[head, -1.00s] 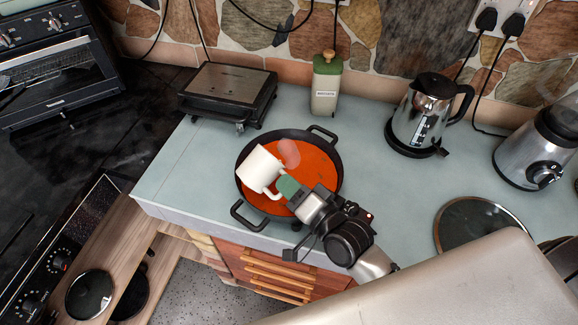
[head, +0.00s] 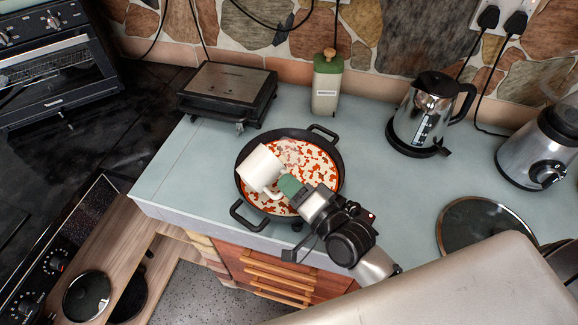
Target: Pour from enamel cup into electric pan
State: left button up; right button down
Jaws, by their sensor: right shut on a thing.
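The electric pan (head: 326,161) is black with two side handles and stands on the pale blue counter. Its inside shows red with many whitish patches spread over it. The white enamel cup (head: 259,168) is tilted over the left part of the pan. My right gripper (head: 287,187), with green fingertips, is shut on the cup near its handle and holds it above the pan. The cup's inside and what it still holds are hidden. My left gripper is not in view.
A flat grill (head: 228,92) and a green-lidded canister (head: 326,84) stand behind the pan. A kettle (head: 421,115), a blender base (head: 541,145) and a round glass lid (head: 484,226) are at right. Counter between pan and kettle is clear.

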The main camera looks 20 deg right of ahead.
jog(key=shift+s+d, duration=0.1)
jog(key=shift+s, duration=0.1)
jog(key=shift+f+b, duration=0.1)
jog(key=shift+b, duration=0.25)
jog(key=shift+w+d+m, duration=0.1)
jog(key=shift+w+m, duration=0.15)
jog(key=shift+m, duration=0.05)
jog(key=shift+s+d, duration=0.1)
jog(key=shift+d, duration=0.15)
jog(key=shift+w+m, duration=0.25)
jog(key=shift+m, duration=0.05)
jog(key=shift+d, duration=0.2)
jog(key=shift+w+d+r+m+b, duration=0.15)
jog(key=shift+d+r+m+b, duration=0.1)
jog(key=shift+d+m+b, duration=0.2)
